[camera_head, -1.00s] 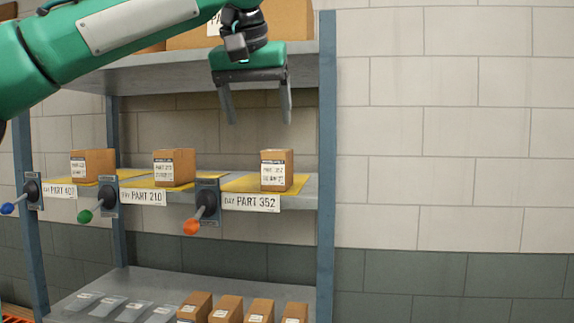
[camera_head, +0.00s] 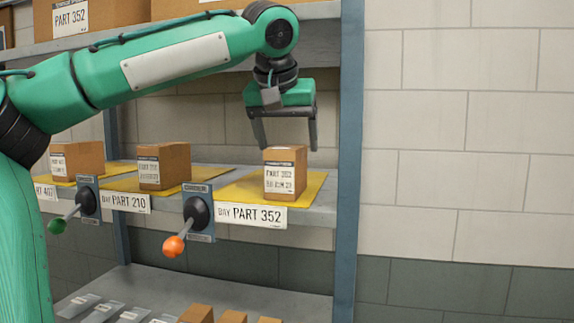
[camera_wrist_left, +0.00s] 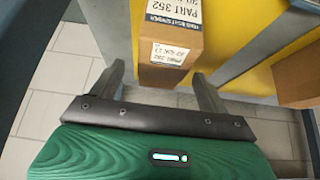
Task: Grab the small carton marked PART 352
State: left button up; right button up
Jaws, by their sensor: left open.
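The small carton marked PART 352 (camera_head: 285,173) stands upright on a yellow mat (camera_head: 240,190) on the middle shelf, above the BAY PART 352 label (camera_head: 252,215). My left gripper (camera_head: 288,148) points down just above and around the top of the carton, its fingers apart. In the left wrist view the carton (camera_wrist_left: 168,50) shows its printed label beyond the open fingers of the left gripper (camera_wrist_left: 162,85), with nothing held. I cannot tell whether a finger touches it. My right gripper is not in view.
Small cartons stand left at PART 210 (camera_head: 164,166) and at another bay (camera_head: 76,161). Levers with an orange knob (camera_head: 174,246) and a green knob (camera_head: 57,226) stick out in front. A blue post (camera_head: 349,160) stands right of the carton. Larger boxes sit on the upper shelf (camera_head: 200,42).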

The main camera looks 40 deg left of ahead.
pick_arm(q)
jog(key=shift+p+x, duration=1.05)
jog(key=shift+p, duration=0.05)
jog(key=shift+w+a+f+p, duration=0.1)
jog(key=shift+a+f+p, duration=0.1)
jog(key=shift+f, duration=0.35)
jog(key=shift+w+a+f+p, duration=0.1)
jog(key=shift+f+p, duration=0.1)
jog(key=shift+f, duration=0.3)
jog(key=shift+w+a+f, duration=0.15)
jog(key=shift+w+f, duration=0.1)
jog(key=shift+f, duration=0.15)
jog(key=shift+c, duration=0.7)
jog(key=shift+s+d+r, duration=0.1)
jog(key=shift+d, duration=0.15)
jog(key=c, duration=0.7)
jog(key=shift+a, duration=0.1)
jog(key=c, duration=0.6)
jog(key=shift+c, duration=0.2)
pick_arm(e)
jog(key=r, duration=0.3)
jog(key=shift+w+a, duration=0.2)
pick_arm(q)
jog(key=shift+r, duration=0.1)
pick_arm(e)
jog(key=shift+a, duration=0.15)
